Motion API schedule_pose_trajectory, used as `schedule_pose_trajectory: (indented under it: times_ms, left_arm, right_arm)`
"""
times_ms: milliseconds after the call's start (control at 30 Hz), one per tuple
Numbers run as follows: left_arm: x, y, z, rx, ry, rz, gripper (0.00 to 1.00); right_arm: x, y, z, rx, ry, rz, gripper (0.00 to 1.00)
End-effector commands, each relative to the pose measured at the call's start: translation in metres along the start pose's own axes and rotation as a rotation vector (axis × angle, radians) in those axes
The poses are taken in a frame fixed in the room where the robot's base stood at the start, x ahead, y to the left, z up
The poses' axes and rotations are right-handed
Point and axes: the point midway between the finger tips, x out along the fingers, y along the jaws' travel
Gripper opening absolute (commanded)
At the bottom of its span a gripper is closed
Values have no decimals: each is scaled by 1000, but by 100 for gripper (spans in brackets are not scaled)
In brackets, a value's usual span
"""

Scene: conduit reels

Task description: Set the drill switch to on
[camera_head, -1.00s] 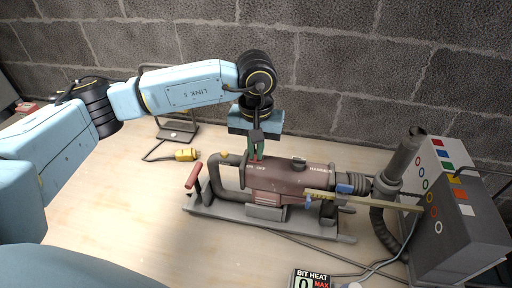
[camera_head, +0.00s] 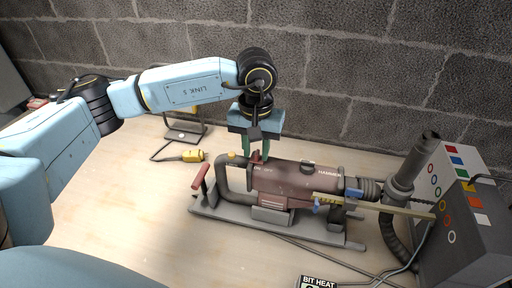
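The dark red drill (camera_head: 300,182) lies on a grey stand (camera_head: 275,225), its handle to the left and its bit end to the right. A small red switch lever (camera_head: 256,156) stands on top near the drill's left end, beside faint lettering. Which way the lever is set is too small to tell. My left gripper (camera_head: 255,154) points down over this spot. Its two green fingers are spread, one on each side of the lever, and I see no grip on it. My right gripper is not in view.
A grey box (camera_head: 455,250) with coloured squares and rings stands at the right, with a thick grey hose beside it. A yellow plug (camera_head: 193,156) lies behind the drill. A "BIT HEAT" display (camera_head: 318,282) is at the bottom edge. The table's left front is clear.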

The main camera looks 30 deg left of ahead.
Motion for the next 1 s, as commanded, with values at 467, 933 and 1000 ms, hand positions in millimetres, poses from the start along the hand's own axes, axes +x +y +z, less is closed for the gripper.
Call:
schedule_pose_trajectory:
  times_ms: [467,933,1000]
  left_arm:
    - [-75,1,-1,0,5,2,29]
    - [-134,0,0,-1,0,0,29]
    - [-134,0,0,-1,0,0,29]
  right_arm:
    - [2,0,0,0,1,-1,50]
    - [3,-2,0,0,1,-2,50]
    - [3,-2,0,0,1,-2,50]
